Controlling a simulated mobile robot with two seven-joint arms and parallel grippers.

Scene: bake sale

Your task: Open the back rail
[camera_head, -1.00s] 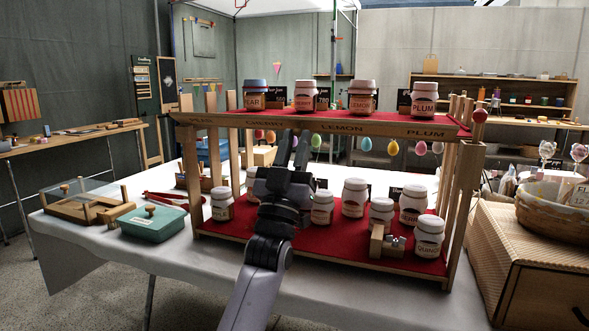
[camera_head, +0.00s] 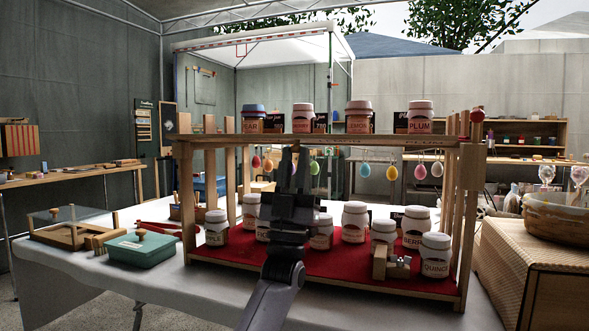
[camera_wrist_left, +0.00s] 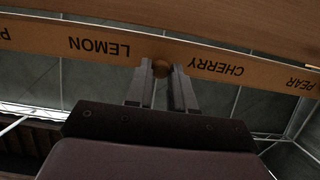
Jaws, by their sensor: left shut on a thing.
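A wooden rail (camera_head: 345,140) runs along the near top edge of the two-tier jar stand. In the left wrist view the rail (camera_wrist_left: 215,65) carries the words LEMON, CHERRY and PEAR, upside down. A small round wooden knob (camera_wrist_left: 160,68) sits on it between LEMON and CHERRY. My left gripper (camera_head: 291,150) reaches up in front of the stand to this rail. In the wrist view its fingers (camera_wrist_left: 162,78) are shut on the knob. The gripper hides the knob in the head view. My right gripper is not in view.
Labelled jars, such as the PLUM jar (camera_head: 420,117), stand on the top tier, and several more stand on the red lower shelf (camera_head: 330,262). Coloured eggs (camera_head: 392,172) hang beyond the rail.

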